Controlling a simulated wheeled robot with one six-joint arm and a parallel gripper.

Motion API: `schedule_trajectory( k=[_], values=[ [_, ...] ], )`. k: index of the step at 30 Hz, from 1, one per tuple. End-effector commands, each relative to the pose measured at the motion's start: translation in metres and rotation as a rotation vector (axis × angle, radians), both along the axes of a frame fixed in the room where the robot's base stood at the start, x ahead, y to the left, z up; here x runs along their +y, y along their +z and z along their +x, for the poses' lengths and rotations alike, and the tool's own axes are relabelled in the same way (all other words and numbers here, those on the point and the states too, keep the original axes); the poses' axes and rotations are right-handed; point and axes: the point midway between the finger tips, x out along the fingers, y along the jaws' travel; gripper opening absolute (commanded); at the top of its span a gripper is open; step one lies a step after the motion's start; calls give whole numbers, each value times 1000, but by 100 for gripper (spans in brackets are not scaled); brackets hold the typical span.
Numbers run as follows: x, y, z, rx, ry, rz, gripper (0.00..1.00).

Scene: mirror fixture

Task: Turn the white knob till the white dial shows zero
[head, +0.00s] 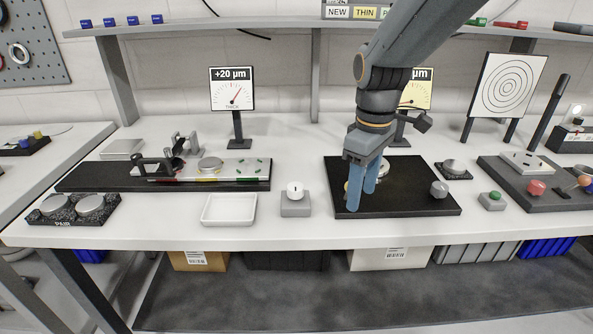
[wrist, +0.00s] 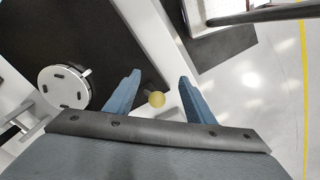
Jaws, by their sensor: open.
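The white knob (head: 295,189) sits on a small grey block near the table's front edge, centre. It has a dark mark on its face. The white dial (head: 232,95) stands behind it to the left, labelled +20 µm and THICK, with a red needle pointing up and right of the scale's middle. My gripper (head: 361,198) is open, fingers down over the black plate, to the right of the white knob and apart from it. In the wrist view, a small yellow knob (wrist: 157,100) shows between the open fingers (wrist: 160,80). I cannot make out the white knob there.
A yellow dial (head: 420,90) is partly hidden behind my arm. The black plate (head: 420,208) carries a round white part (wrist: 63,87) and a grey knob (head: 439,189). A white tray (head: 229,209) lies left of the white knob. A shelf (head: 270,25) crosses above.

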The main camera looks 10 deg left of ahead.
Motion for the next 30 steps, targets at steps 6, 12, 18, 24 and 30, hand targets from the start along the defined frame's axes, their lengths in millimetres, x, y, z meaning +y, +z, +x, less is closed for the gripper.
schedule_trajectory(
  k=[6,12,18,24,30],
  values=[
    [108,48,17,6,508,-8,49],
    [147,60,16,11,701,-11,49],
    [149,38,16,13,713,-12,49],
    [148,7,15,13,711,-11,49],
    [148,-12,16,10,710,-11,49]
  ],
)
